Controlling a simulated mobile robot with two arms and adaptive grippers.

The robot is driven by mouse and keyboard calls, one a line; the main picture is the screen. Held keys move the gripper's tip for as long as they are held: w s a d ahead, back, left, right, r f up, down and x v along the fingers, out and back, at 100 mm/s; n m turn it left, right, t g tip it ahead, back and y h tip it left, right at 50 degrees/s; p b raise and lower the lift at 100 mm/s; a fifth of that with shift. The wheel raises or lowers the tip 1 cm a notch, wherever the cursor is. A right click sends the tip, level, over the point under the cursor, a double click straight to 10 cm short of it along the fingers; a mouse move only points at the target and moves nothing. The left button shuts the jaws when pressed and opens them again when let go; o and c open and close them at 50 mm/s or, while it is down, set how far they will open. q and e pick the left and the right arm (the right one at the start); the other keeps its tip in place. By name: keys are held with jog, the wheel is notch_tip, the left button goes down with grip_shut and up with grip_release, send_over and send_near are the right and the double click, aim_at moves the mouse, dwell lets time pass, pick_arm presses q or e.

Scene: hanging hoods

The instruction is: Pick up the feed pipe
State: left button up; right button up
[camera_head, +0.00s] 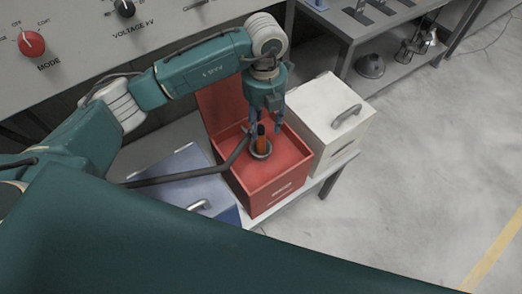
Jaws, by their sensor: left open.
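My left gripper (267,127) reaches down over an open red box (262,190), its fingers apart. Between and just below the fingertips stands a small upright piece, orange and dark (261,138), with a dark ring (261,150) around its foot. I cannot tell whether the fingers touch it. A long dark bent pipe (178,180) runs from the left over the blue box and rises towards the red box near the gripper. It may be the feed pipe, but I cannot tell for sure. My right gripper is not in view.
A white box (328,120) with a grey handle stands right of the red box. A blue box (178,172) stands left. A grey control panel (75,45) with knobs is at the upper left. A shelf with metal parts is behind. Floor on the right is clear.

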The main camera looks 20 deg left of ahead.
aim_at(262, 133)
pick_arm(q)
notch_tip(262, 133, down, 4)
jog(key=shift+r+p, duration=0.25)
jog(key=shift+p, duration=0.1)
jog(key=shift+a+f+p, duration=0.15)
jog(key=shift+f+p, duration=0.15)
jog(key=shift+f, duration=0.25)
jog(key=f, duration=0.1)
jog(key=f+p, duration=0.1)
jog(key=f, duration=0.1)
jog(key=shift+s+a+f, duration=0.1)
jog(key=shift+a+f, duration=0.15)
jog(key=shift+f, duration=0.5)
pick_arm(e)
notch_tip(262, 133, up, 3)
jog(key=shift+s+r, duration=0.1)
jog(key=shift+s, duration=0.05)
pick_arm(q)
jog(key=shift+c, duration=0.3)
grip_shut()
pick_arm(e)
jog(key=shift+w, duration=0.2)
